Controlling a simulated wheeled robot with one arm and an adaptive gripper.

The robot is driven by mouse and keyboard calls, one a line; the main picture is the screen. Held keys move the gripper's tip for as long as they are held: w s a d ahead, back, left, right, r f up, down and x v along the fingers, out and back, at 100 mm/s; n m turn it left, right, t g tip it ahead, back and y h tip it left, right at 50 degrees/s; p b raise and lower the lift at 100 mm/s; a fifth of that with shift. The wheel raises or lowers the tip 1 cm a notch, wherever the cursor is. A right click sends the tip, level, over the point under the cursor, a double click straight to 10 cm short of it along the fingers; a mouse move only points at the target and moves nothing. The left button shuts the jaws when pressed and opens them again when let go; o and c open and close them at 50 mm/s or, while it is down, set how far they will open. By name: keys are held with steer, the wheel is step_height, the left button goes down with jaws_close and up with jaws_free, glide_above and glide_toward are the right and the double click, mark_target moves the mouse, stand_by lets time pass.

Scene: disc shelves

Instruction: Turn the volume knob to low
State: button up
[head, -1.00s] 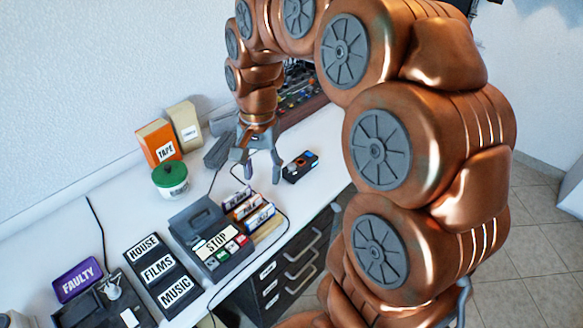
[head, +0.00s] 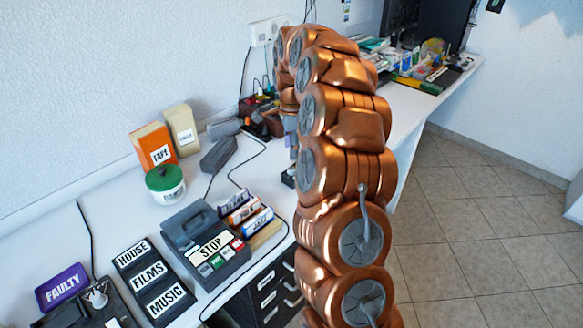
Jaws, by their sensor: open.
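No volume knob can be made out for certain. A small black box (head: 288,178) on the white bench shows only its left edge; my arm hides the rest, including its top. My gripper (head: 291,150) is mostly hidden behind my copper arm; a sliver of grey finger shows just above that box. It is open. I cannot tell whether it touches the box.
A STOP player (head: 206,250), coloured cases (head: 245,214), a green-lidded tub (head: 165,183) and a TAPE box (head: 155,148) stand to the left. Dark equipment with cables (head: 262,118) is behind. Cables cross the white bench (head: 240,180).

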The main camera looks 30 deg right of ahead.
mark_target(291, 168)
step_height(291, 168, down, 8)
steer(key=shift+r+p, duration=0.25)
steer(key=shift+p, duration=0.2)
steer(key=shift+c, duration=0.2)
jaws_close()
